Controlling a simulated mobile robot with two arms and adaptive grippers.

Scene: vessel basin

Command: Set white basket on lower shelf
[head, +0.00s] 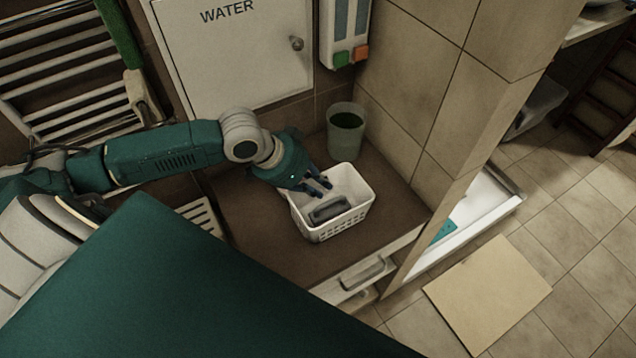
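The white basket (336,222), with slotted sides, stands upright on the brown countertop (260,235). A dark grey object (329,209) lies inside it. My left gripper (320,186) reaches in from the left, at the basket's back-left corner. Its dark fingers look apart, over the basket's opening, with nothing visible between them. Whether they touch the rim is unclear. My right gripper is not in view. I cannot make out a lower shelf for certain.
A grey-green cup (345,131) stands close behind the basket. A tiled partition (450,140) rises to the right. A drawer handle (362,273) is on the counter's front. A white tray-like surface (475,215) lies low beyond the partition. A beige mat (487,293) lies on the floor.

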